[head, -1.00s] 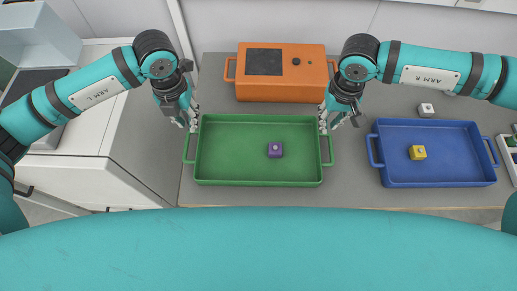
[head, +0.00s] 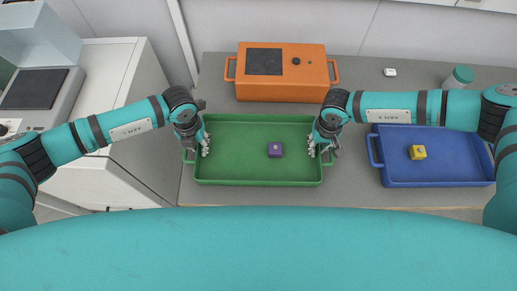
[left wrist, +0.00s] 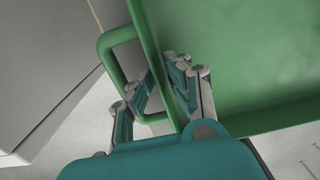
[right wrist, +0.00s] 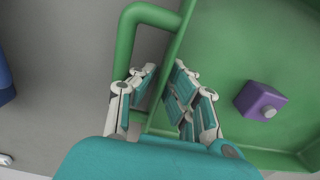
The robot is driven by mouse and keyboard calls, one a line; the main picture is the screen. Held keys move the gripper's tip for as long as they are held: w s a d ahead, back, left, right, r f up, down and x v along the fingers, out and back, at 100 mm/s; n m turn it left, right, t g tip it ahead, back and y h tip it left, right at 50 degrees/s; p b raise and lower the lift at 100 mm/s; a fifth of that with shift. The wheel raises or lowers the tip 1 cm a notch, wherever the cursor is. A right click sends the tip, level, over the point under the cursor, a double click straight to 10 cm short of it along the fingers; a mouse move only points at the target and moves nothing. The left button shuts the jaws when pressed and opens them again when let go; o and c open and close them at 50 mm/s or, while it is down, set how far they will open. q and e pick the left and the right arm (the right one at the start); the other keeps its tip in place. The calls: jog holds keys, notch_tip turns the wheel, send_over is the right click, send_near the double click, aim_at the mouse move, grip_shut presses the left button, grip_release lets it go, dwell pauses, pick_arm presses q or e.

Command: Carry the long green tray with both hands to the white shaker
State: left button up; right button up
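The long green tray (head: 255,181) lies on the grey bench with a purple block (head: 275,149) in it. My left gripper (head: 200,146) is at its left end, and my right gripper (head: 320,147) is at its right end. In the left wrist view, the parted fingers (left wrist: 160,80) straddle the tray's end wall, one inside the tray and one on the handle side. In the right wrist view, the fingers (right wrist: 166,75) straddle the other end wall the same way, with a gap visible. A white device with a dark flat top (head: 33,88), possibly the shaker, stands at far left.
An orange box (head: 284,88) stands just behind the tray. A blue tray (head: 438,182) with a yellow block (head: 417,152) is to the right, partly under my right arm. A teal-lidded jar (head: 461,75) and a small white block (head: 390,72) are behind that arm.

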pick_arm(q)
jog(key=shift+c, duration=0.2)
pick_arm(e)
jog(key=shift+c, duration=0.3)
pick_arm(q)
grip_shut()
pick_arm(e)
grip_shut()
pick_arm(q)
jog(key=shift+r, duration=0.1)
pick_arm(e)
jog(key=shift+r, duration=0.15)
